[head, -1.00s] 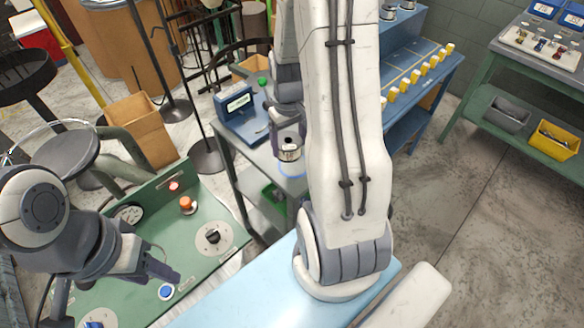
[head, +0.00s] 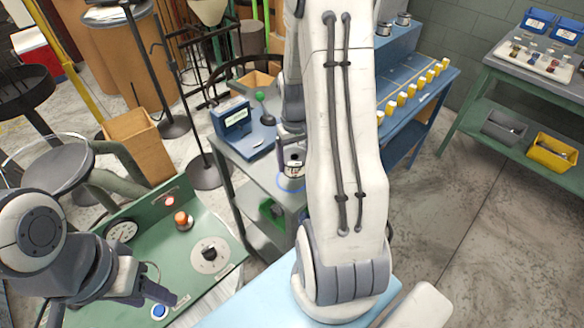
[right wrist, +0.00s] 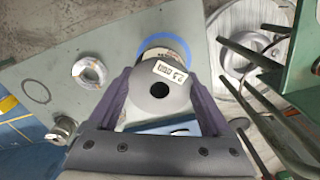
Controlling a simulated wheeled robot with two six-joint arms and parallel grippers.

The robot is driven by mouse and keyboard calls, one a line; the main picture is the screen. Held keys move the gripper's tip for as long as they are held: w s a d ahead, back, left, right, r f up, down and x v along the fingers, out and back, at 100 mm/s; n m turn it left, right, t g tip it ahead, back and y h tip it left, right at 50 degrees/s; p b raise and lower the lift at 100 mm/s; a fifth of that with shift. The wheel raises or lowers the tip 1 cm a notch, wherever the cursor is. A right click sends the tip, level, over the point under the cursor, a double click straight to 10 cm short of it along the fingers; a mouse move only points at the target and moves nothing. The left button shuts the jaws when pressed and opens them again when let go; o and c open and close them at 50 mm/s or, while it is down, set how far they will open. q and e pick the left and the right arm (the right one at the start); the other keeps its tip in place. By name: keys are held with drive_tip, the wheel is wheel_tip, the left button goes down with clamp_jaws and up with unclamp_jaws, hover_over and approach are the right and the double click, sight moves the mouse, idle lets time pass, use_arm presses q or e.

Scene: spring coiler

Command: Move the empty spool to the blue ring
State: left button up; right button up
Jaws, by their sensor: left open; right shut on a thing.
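The blue ring (head: 283,186) is marked on the bench top below the spool. The ring (right wrist: 177,47) also shows behind the spool, which partly hides it. My left gripper (head: 157,298) is open and empty above the green panel.
A blue device with a screen (head: 234,118) and a green-knobbed lever (head: 260,97) stand on the bench behind. In the right wrist view, shiny round parts (right wrist: 90,71) lie left of the spool. The green control panel (head: 150,230) is at lower left.

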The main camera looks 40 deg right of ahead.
drive_tip(key=shift+w+a+f, duration=0.2)
drive_tip(key=shift+w+a, duration=0.05)
drive_tip(key=shift+w, duration=0.05)
drive_tip(key=shift+f, duration=0.3)
drive_tip(key=shift+f+p, duration=0.3)
drive_tip(key=shift+f, duration=1.45)
drive_tip(key=shift+f, duration=0.1)
